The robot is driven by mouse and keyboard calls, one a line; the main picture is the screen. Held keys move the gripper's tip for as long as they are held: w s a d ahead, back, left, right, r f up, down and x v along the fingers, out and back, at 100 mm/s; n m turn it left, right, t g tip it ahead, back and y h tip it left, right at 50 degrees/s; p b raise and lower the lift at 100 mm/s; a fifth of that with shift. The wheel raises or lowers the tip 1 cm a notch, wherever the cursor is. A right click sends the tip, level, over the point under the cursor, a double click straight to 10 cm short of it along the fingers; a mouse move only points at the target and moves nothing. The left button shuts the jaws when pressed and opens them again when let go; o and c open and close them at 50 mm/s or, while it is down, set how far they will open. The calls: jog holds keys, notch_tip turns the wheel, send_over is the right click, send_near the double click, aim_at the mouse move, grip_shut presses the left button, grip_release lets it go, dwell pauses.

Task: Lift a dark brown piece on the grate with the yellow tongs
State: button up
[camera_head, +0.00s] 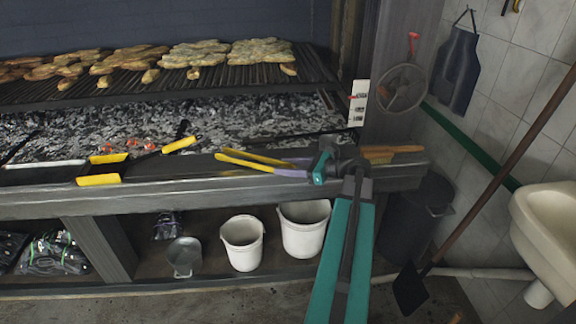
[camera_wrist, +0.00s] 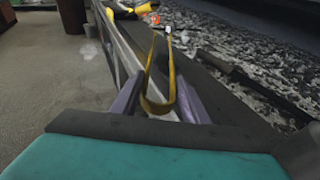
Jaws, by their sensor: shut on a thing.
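The yellow tongs (camera_head: 236,154) are held over the ledge in front of the coals, their two arms pointing left. In the wrist view the tongs (camera_wrist: 153,62) point away from me, arms slightly apart, with the bend between my fingers. My gripper (camera_head: 283,167) has purple fingers and is shut on the tongs; it also shows in the wrist view (camera_wrist: 160,98). Several food pieces lie on the grate (camera_head: 246,78) at the back. The brown pieces (camera_head: 22,68) are at its left, the paler ones (camera_head: 255,52) to the right. The tongs are apart from the pieces.
Grey coals (camera_head: 260,122) with a few glowing spots lie under the grate. Tools with yellow handles (camera_head: 98,180) rest on the ledge (camera_head: 150,195) left of the tongs. A white marked card (camera_head: 358,103) stands at the right post. White buckets (camera_head: 304,230) sit below.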

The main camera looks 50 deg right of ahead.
jog(key=shift+f, duration=1)
jog(key=o, duration=1)
jog(key=shift+s+d, duration=0.1)
jog(key=b+v, duration=0.1)
jog(key=v, duration=1.2)
jog(key=shift+s+d, duration=0.1)
jog(key=shift+s, duration=0.2)
